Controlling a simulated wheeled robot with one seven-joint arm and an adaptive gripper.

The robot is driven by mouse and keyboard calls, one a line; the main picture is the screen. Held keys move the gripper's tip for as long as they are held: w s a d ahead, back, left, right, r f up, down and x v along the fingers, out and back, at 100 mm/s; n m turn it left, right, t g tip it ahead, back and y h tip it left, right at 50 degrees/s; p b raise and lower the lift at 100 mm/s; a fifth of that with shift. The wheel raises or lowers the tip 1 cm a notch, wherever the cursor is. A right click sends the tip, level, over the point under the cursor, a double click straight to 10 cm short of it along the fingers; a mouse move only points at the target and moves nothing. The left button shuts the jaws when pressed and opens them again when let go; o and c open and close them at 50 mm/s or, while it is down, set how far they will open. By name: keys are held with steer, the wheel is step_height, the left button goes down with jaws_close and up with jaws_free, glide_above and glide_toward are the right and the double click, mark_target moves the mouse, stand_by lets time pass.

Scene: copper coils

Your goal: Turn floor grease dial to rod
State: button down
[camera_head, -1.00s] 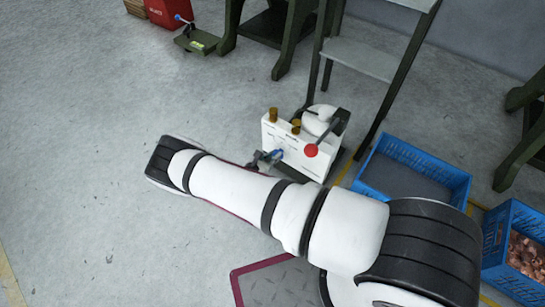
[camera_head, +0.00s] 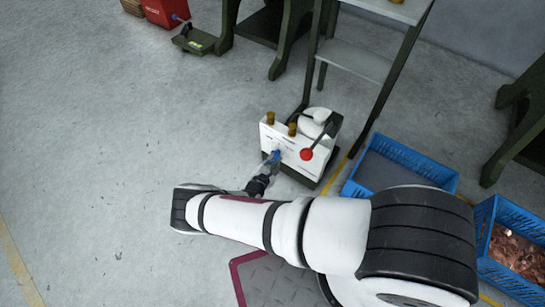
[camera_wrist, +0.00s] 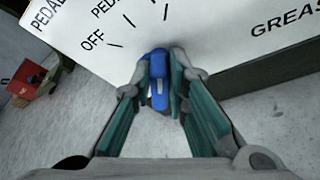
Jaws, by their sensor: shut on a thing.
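The floor grease unit (camera_head: 291,146) is a white box with brass-coloured knobs on top and a red-knobbed lever (camera_head: 307,154) at its right. Its blue dial (camera_wrist: 158,66) sits on the white front panel, where the wrist view shows tick marks and the words "OFF" and "PEDAL"; other labels are cut off. My gripper (camera_wrist: 162,72) is shut on the blue dial, one finger on each side. The dial's white pointer line points down in the wrist view. In the head view my gripper (camera_head: 268,168) reaches the panel's lower left, with the dial partly hidden.
A blue crate (camera_head: 420,160) stands right of the unit, and another blue crate (camera_head: 480,225) holds copper pieces. A metal stand (camera_head: 365,62) is behind the unit. A red box (camera_head: 165,10) and green pedal (camera_head: 194,40) are at the back left. The left floor is clear.

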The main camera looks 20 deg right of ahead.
steer(key=shift+s+f+m+t, duration=0.1)
steer(key=shift+m+t, duration=0.2)
steer(key=shift+m, duration=0.1)
steer(key=c, duration=1.6)
jaws_free()
steer(key=shift+o, duration=0.2)
steer(key=v, duration=1.2)
steer(key=shift+d, duration=0.1)
